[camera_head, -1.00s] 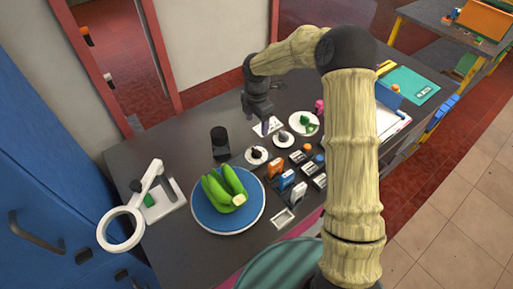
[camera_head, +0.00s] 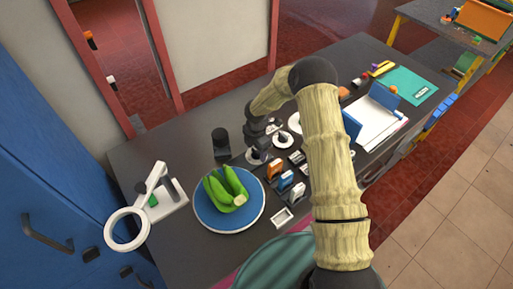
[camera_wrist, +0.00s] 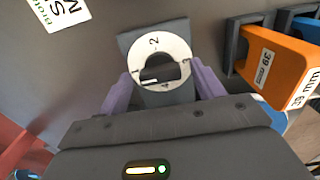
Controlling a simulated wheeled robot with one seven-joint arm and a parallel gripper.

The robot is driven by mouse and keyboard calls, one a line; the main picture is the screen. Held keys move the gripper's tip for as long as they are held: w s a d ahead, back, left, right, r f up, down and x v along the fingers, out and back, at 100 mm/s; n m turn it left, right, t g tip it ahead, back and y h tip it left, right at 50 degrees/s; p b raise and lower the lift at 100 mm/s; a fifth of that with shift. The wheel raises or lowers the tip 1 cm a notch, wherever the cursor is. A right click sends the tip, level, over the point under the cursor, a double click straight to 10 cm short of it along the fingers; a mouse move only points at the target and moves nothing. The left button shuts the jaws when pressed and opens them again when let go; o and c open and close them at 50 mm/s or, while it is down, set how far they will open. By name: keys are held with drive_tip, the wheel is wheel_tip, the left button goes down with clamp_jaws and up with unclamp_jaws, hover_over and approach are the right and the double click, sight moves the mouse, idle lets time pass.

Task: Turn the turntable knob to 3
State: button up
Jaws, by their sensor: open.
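The knob (camera_wrist: 160,74) has a dark grip on a white round dial, on a grey base.
A second white dial (camera_head: 283,139) sits behind to the right. A black cylinder (camera_head: 220,142) is to the left. A white ring lamp (camera_head: 126,229) stands at the left edge.

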drive_tip(key=c, duration=1)
